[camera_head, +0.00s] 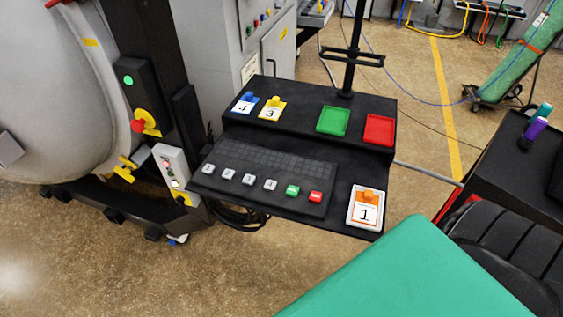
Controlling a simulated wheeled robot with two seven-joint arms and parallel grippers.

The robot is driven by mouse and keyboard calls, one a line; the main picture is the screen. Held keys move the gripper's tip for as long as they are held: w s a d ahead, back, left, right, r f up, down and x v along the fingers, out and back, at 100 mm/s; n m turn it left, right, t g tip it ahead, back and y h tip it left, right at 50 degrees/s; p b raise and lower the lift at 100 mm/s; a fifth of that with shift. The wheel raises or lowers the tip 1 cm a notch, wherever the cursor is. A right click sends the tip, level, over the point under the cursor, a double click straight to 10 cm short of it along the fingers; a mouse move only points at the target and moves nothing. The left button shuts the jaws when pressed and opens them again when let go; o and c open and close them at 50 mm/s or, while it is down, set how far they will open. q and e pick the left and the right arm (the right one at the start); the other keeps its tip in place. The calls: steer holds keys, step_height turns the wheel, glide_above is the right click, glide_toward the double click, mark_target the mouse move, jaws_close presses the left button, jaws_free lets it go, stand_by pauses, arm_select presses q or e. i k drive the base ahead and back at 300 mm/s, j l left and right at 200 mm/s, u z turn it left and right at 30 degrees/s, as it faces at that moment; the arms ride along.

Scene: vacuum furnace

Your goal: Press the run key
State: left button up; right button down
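A dark keypad (265,165) lies on the lower shelf of a black console. Along its front edge is a row of grey numbered keys (248,180), then a green key (292,190) and a red key (316,197) at the right end. The lettering on the green and red keys is too small to read, so I cannot confirm which is the run key. Nothing covers these keys. Neither of my grippers is in view.
An orange-knobbed card marked 1 (365,213) lies right of the keypad. The upper shelf holds blue (244,104) and yellow (271,109) knobbed cards, a green tray (333,121) and a red tray (379,130). A teal surface (410,275) fills the lower right foreground.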

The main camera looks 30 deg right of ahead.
mark_target(292, 191)
steer(key=i+j, duration=0.95)
steer(key=j+z, duration=0.15)
steer(key=z, duration=1.65)
